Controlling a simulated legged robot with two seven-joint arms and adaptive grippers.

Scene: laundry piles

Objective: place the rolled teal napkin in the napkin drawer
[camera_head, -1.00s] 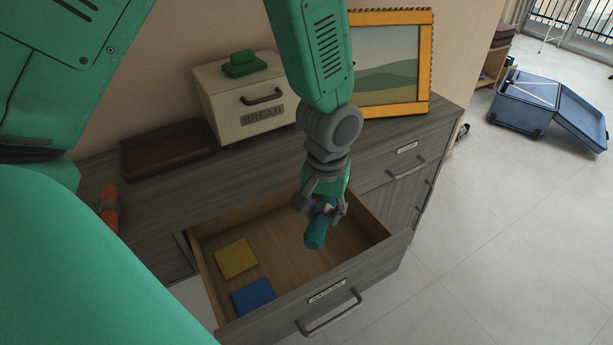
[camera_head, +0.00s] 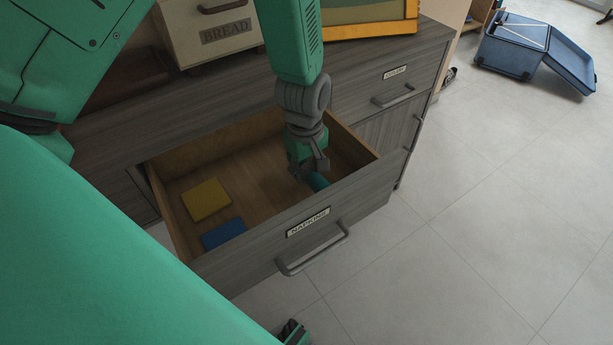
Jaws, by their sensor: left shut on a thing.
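The rolled teal napkin (camera_head: 317,181) is in my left gripper (camera_head: 310,174), which is shut on it. The gripper and napkin are down inside the open napkin drawer (camera_head: 222,256), near its front wall on the right side. I cannot tell whether the napkin touches the drawer floor. The drawer's front carries a label reading NAPKINS (camera_head: 308,222). A small part of what seems to be my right gripper (camera_head: 292,332) shows at the bottom edge; its jaws cannot be made out.
A yellow folded napkin (camera_head: 205,200) and a blue one (camera_head: 223,233) lie in the drawer's left part. A bread box (camera_head: 215,35) and a yellow-framed picture (camera_head: 370,30) stand on the cabinet top. A blue open case (camera_head: 525,48) lies on the floor at the far right.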

